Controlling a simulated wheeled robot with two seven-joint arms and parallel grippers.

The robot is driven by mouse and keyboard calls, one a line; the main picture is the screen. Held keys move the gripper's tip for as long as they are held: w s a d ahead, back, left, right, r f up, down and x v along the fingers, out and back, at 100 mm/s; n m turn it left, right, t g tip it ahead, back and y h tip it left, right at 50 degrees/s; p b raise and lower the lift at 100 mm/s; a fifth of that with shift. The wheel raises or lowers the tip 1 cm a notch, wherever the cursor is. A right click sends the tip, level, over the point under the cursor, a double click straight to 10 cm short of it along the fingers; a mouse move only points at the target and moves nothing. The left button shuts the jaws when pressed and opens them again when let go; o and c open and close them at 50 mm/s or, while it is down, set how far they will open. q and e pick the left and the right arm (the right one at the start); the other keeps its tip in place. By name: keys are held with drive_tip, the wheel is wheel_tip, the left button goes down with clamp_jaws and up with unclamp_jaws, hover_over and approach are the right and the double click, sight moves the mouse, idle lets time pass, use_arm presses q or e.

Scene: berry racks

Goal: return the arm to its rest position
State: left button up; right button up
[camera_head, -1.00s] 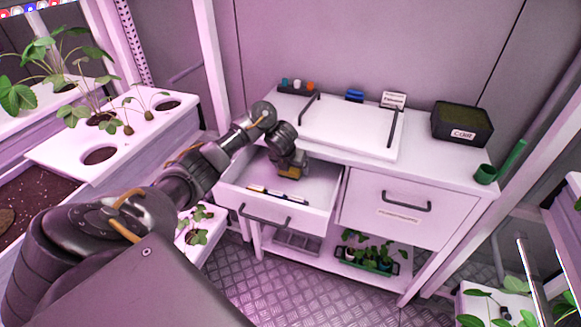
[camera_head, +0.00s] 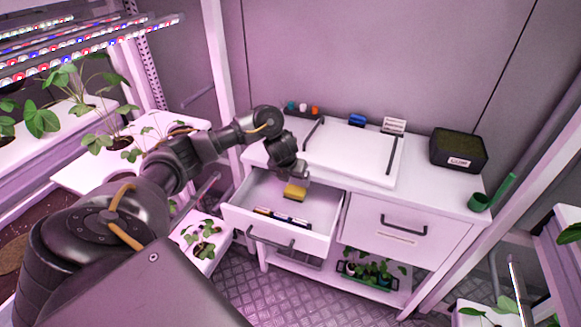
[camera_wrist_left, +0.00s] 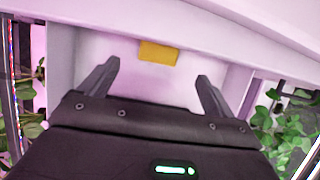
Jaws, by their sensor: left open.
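My left arm comes in from the left in the head view. Its left gripper (camera_head: 296,180) hangs over the open left drawer (camera_head: 318,241) of the white cabinet. In the wrist view the left gripper (camera_wrist_left: 155,80) shows its two fingers spread wide, with nothing between them. A yellow block (camera_head: 295,191) lies in the drawer just below the gripper in the head view. It also shows in the wrist view (camera_wrist_left: 158,52), beyond the fingertips and apart from them. My right gripper is in neither view.
Pen-like items (camera_head: 283,217) lie at the drawer's front. A white board (camera_head: 350,152), a dark coir tray (camera_head: 458,163) and a green cup (camera_head: 480,201) stand on the worktop. Plant racks flank the cabinet. A planter (camera_head: 370,275) sits on the lower shelf.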

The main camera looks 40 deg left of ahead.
use_arm(q)
drive_tip(key=shift+s+d+r, duration=0.1)
drive_tip(key=shift+s+r, duration=0.2)
drive_tip(key=shift+r, duration=0.3)
